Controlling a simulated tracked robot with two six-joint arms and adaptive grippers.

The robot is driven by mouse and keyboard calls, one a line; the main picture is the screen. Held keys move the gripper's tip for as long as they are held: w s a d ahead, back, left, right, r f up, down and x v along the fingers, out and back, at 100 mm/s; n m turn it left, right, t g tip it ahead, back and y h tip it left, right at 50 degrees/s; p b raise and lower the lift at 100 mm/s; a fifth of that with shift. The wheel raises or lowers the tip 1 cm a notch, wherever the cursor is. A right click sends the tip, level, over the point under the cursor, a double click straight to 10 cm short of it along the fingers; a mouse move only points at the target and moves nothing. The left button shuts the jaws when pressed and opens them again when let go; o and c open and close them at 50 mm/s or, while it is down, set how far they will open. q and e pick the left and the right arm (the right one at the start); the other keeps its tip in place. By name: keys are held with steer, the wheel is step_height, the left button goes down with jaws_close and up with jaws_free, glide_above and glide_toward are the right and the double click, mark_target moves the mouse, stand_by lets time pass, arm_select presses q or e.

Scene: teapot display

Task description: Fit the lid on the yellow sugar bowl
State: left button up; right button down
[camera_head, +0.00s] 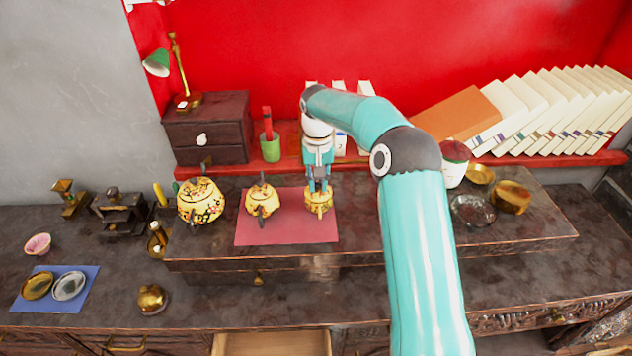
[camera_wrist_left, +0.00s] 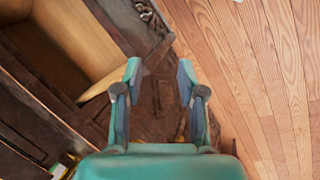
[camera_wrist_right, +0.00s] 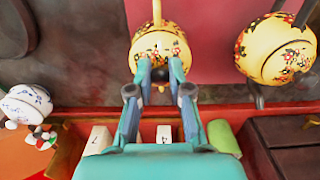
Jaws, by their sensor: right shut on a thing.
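The yellow flowered sugar bowl (camera_head: 319,207) stands at the right edge of a red mat (camera_head: 285,230). My right gripper (camera_head: 319,187) points down right over it. In the right wrist view my right fingertips (camera_wrist_right: 160,68) are shut around a small dark knob, which I take to be the lid's (camera_wrist_right: 160,87). The round yellow flowered surface (camera_wrist_right: 160,45) is right at the fingers; I cannot tell lid from bowl there or whether the lid sits level. My left gripper (camera_wrist_left: 158,75) is open and empty, away from the display, seen only in the left wrist view.
A small yellow pot (camera_head: 262,199) stands close left on the mat, and a larger yellow teapot (camera_head: 201,203) beyond it. Behind are a green cup (camera_head: 270,149) and leaning books (camera_head: 560,105). A glass dish (camera_head: 473,210) and brass pot (camera_head: 511,196) stand at the right.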

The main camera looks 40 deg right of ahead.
steer(key=c, duration=1)
jaws_free()
step_height(320, 180, up, 12)
steer(key=shift+f, duration=0.15)
